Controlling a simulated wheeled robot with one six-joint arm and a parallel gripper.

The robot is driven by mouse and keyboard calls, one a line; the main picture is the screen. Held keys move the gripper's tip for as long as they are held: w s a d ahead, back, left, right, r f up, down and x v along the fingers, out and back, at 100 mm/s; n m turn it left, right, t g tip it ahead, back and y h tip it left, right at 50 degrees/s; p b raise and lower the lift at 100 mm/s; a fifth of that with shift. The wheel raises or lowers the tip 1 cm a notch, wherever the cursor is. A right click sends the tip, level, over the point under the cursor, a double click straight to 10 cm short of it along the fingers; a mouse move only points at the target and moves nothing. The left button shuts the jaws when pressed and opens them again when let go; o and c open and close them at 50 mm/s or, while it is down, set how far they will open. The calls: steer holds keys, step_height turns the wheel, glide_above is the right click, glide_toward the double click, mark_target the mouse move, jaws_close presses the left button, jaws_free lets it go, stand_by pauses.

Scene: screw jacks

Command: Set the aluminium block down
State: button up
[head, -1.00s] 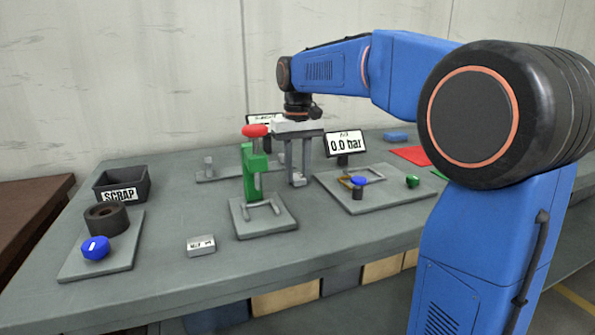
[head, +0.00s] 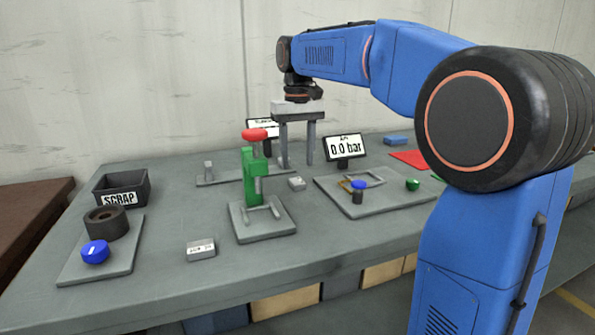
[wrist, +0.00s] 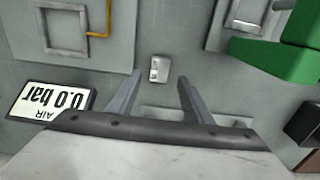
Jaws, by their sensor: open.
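The aluminium block (head: 297,183) is a small pale grey block lying on the bench, between the green clamp and the air display. In the wrist view the block (wrist: 160,68) lies flat between and just beyond the fingertips, clear of both, with a small mark on its top. My gripper (head: 297,165) is open and empty, pointing down, with its fingertips above the block. In the wrist view my gripper's (wrist: 160,79) two fingers are spread apart.
A green clamp with a red knob (head: 251,165) stands close on the left. The air display (head: 345,147) reads 0.0 bar. A plate (head: 385,200) with a blue knob lies right. A second, labelled block (head: 201,249) and a scrap bin (head: 121,187) are left. Bench in front is clear.

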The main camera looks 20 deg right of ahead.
step_height(320, 180, up, 6)
steer(key=shift+f, duration=0.25)
steer(key=shift+o, duration=0.4)
steer(key=shift+r, duration=0.3)
steer(key=o, duration=0.3)
steer(key=shift+r, duration=0.2)
steer(key=d+r+m+y, duration=0.4)
steer(key=d+m, duration=0.2)
steer(key=m, duration=1.2)
glide_above(295, 181)
steer(key=d, duration=0.2)
steer(key=f, duration=1.1)
steer(key=shift+w+d+f, duration=0.15)
steer(key=shift+w+d, duration=0.05)
steer(key=shift+s+x, duration=0.15)
steer(key=shift+x, duration=1.15)
steer(key=shift+s+x, duration=0.1)
steer(key=shift+x, duration=1.2)
